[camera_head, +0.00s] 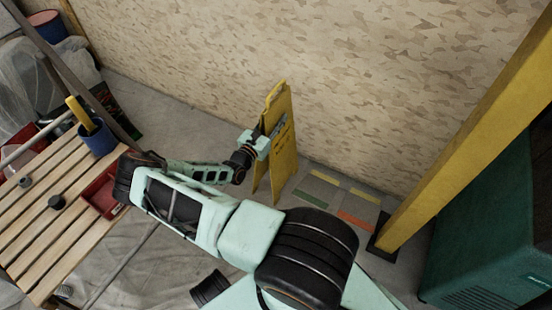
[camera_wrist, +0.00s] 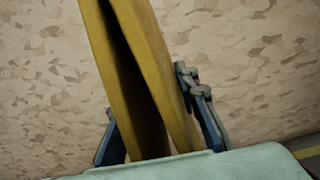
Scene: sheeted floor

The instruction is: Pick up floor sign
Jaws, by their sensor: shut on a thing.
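The yellow floor sign (camera_head: 283,150) stands upright, slightly tilted, close to the wall in the head view. Its lower edge is near the sheeted floor; I cannot tell whether it touches. In the wrist view the two panels of the sign (camera_wrist: 145,70) show edge-on with a dark gap between them. My gripper (camera_head: 268,137) is at the upper half of the sign. In the wrist view my gripper (camera_wrist: 160,125) has one finger on each side of the panels and is shut on them. The fingertips on the far side are partly hidden.
A slatted wooden table (camera_head: 50,210) at left bears a blue cup (camera_head: 98,138) and a red tray (camera_head: 103,195). A yellow post (camera_head: 465,130) and a green machine (camera_head: 490,220) stand at right. The speckled wall (camera_head: 380,80) is close behind.

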